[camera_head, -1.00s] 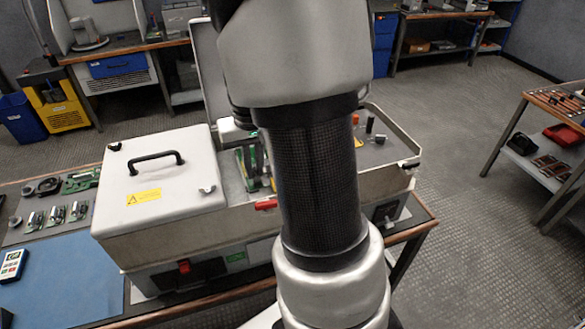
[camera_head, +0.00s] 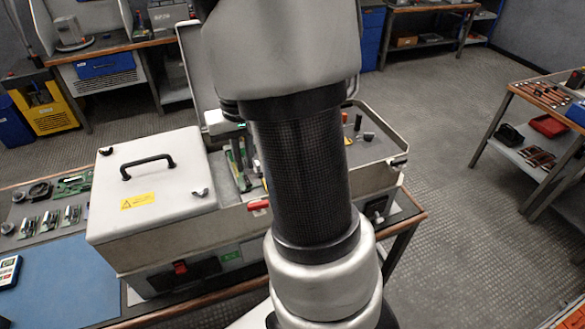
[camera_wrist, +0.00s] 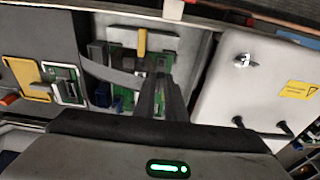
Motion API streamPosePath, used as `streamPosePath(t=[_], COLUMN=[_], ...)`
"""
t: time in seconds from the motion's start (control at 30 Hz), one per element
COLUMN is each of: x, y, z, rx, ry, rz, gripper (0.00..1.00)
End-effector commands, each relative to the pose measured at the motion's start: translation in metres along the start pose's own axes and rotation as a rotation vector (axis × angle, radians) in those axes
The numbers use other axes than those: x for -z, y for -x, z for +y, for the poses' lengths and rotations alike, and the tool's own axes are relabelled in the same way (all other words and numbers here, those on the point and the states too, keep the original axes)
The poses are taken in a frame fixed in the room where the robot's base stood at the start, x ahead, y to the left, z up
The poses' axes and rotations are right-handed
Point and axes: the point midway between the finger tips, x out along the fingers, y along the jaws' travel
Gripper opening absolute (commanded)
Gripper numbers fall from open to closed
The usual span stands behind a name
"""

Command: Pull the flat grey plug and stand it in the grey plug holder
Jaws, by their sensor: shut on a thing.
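My gripper (camera_wrist: 166,90) shows in the wrist view as two dark fingers close together over the green boards in the open case. A flat grey ribbon cable (camera_wrist: 112,76) curves from the left up to the fingers. The fingers are shut on the flat grey plug at its end; the plug itself is mostly hidden between them. Whether it is clear of its socket cannot be told. I cannot make out the grey plug holder with certainty in either view.
The case's white cover (camera_head: 150,180) with a black handle stands left of the open bay (camera_head: 240,165). A grey panel with dark posts (camera_head: 358,121) lies right of it. In the wrist view, a yellow-framed part (camera_wrist: 28,78) lies left and a yellow piece (camera_wrist: 142,42) stands behind the fingers.

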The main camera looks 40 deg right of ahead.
Motion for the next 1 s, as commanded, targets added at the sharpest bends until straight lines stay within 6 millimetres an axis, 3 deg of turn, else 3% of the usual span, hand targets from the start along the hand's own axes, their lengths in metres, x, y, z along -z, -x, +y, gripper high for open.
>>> streamPosePath(t=[1.0], x=[0.0], y=[-0.001], z=[0.048], rx=[0.0], ry=[-0.001], rz=[0.0], gripper=[0.0])
